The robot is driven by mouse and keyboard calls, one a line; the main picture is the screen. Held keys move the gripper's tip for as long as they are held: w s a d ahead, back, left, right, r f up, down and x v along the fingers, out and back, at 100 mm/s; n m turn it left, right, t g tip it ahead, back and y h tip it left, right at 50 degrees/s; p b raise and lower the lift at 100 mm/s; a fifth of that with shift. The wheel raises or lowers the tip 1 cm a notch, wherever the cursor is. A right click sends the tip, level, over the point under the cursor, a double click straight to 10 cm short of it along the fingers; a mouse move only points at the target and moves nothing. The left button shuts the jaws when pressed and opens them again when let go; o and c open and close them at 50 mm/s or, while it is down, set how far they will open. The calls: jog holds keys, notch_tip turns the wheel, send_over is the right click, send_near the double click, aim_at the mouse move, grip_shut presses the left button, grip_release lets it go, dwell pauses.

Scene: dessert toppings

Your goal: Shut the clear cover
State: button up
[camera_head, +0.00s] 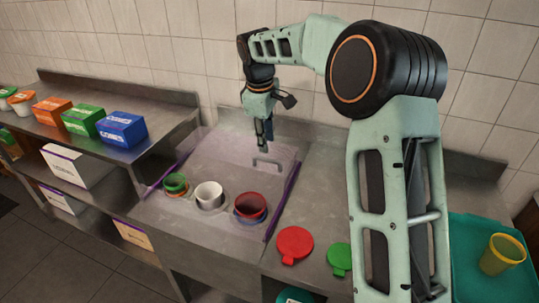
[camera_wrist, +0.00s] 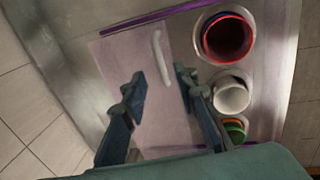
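The clear cover (camera_head: 225,153) is a see-through sheet with a pale handle (camera_head: 266,163) and lies over the back part of the counter unit, between purple side rails. The red cup (camera_head: 250,206), white cup (camera_head: 209,194) and green cup (camera_head: 175,184) stand in front of it, uncovered. My gripper (camera_head: 265,140) is above the cover, close to the handle. In the wrist view my gripper (camera_wrist: 159,82) is open, with its fingers apart and the handle (camera_wrist: 162,57) showing between and beyond the fingertips. Nothing is held. Whether a finger touches the cover cannot be told.
A red lid (camera_head: 294,242) and a green lid (camera_head: 340,257) lie on the counter right of the unit. A yellow cup (camera_head: 502,253) stands on a teal tray (camera_head: 466,262). Coloured boxes (camera_head: 122,129) line the left shelf. A tiled wall is behind.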

aim_at(268, 161)
jog(key=f, duration=0.4)
jog(key=w+f, duration=0.1)
jog(key=f, duration=0.1)
jog(key=shift+w+d+f, duration=0.1)
jog(key=shift+d+f, duration=0.2)
jog(key=shift+f, duration=0.05)
grip_shut()
